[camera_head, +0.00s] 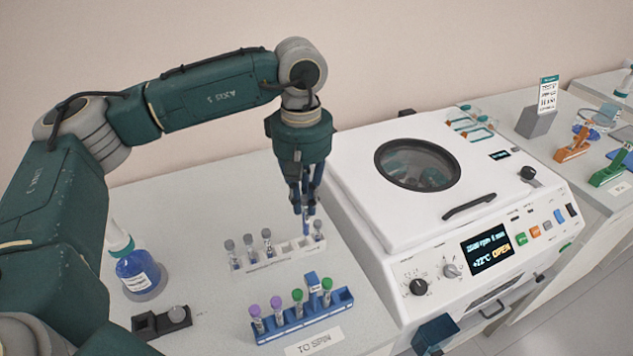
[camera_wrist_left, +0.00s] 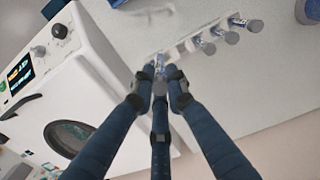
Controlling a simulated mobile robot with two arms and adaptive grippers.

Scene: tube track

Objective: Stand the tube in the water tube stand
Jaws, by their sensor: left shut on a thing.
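The white tube stand (camera_head: 285,257) stands on the bench left of the centrifuge, and part of it shows in the left wrist view (camera_wrist_left: 180,50). Several grey-capped tubes stand in it: three toward its left end (camera_head: 248,243) and one at its right end (camera_head: 319,229). My left gripper (camera_head: 306,204) points down over the right part of this stand. Its fingers are shut on a tube, whose grey cap (camera_wrist_left: 160,88) shows between the fingertips in the left wrist view. The fingers hide much of this tube, and I cannot tell whether its bottom is inside a hole.
A blue rack (camera_head: 318,326) with purple- and green-capped tubes stands in front, behind a "TO SPIN" label (camera_head: 314,342). A blue-filled bottle (camera_head: 140,272) stands at left. The white centrifuge (camera_head: 440,200), lid down, stands close on the right.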

